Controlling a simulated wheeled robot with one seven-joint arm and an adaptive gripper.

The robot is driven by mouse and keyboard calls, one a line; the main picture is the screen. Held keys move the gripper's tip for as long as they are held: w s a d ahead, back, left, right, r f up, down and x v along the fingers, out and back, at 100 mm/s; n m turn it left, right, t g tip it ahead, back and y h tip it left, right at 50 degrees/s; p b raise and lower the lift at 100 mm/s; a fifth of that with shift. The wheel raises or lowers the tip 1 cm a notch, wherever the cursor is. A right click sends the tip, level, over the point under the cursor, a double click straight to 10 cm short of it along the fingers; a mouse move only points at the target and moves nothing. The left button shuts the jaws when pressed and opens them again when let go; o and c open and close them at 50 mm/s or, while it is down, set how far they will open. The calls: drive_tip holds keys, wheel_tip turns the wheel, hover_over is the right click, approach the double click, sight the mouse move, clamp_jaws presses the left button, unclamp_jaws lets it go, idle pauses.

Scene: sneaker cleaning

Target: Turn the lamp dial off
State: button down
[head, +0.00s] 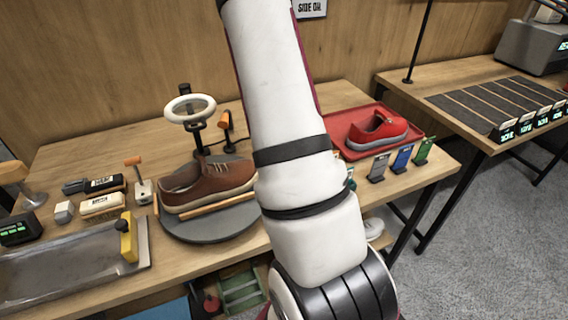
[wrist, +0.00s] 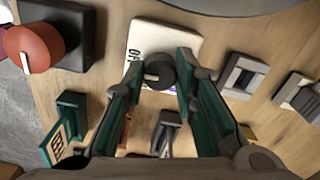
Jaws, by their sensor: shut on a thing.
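In the wrist view a dark round dial (wrist: 160,74) sits on a white plate (wrist: 165,36) with dark lettering, partly covered. My gripper (wrist: 160,70) has its two teal fingers on either side of the dial and is shut on it. The dial's pointer direction is hard to make out. In the head view a white ring lamp (head: 190,108) stands on a dark post behind the turntable. My arm hides the gripper and the dial there.
A red knob on a black box (wrist: 35,48) is left of the dial, and a grey block (wrist: 243,76) is right. A teal labelled stand (wrist: 65,128) is close by. A brown shoe (head: 208,184) rests on the round turntable (head: 205,228). A red tray (head: 345,115) holds a red shoe (head: 377,131).

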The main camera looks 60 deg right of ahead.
drive_tip(key=shift+m, duration=0.5)
drive_tip(key=c, duration=1.3)
unclamp_jaws()
wheel_tip(320, 180, up, 12)
